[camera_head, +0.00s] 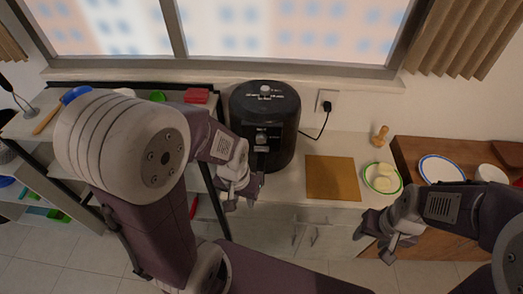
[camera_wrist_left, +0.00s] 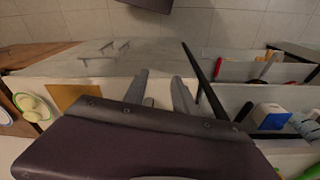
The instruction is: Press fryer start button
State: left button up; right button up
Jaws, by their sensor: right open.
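The black fryer (camera_head: 265,108) stands on the counter against the wall below the window. It has a pale knob and small white markings on top, and another pale round part on its front. I cannot tell which part is the start button. My left gripper (camera_head: 240,200) is at the fryer's lower front left, pointing down, with its fingers apart and empty. Its two spread fingers also show in the left wrist view (camera_wrist_left: 160,92), where the fryer cannot be made out. My right gripper (camera_head: 378,242) is open and empty in front of the counter at the right, well away from the fryer.
A brown board (camera_head: 332,178) lies right of the fryer, then a green-rimmed plate (camera_head: 382,178) with pale food. A blue-rimmed plate (camera_head: 441,169) lies on the wooden surface. A black cord runs to the wall outlet (camera_head: 327,101). A shelf unit stands left, partly behind my arm.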

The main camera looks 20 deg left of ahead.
pick_arm(q)
grip_shut()
dwell(1.4)
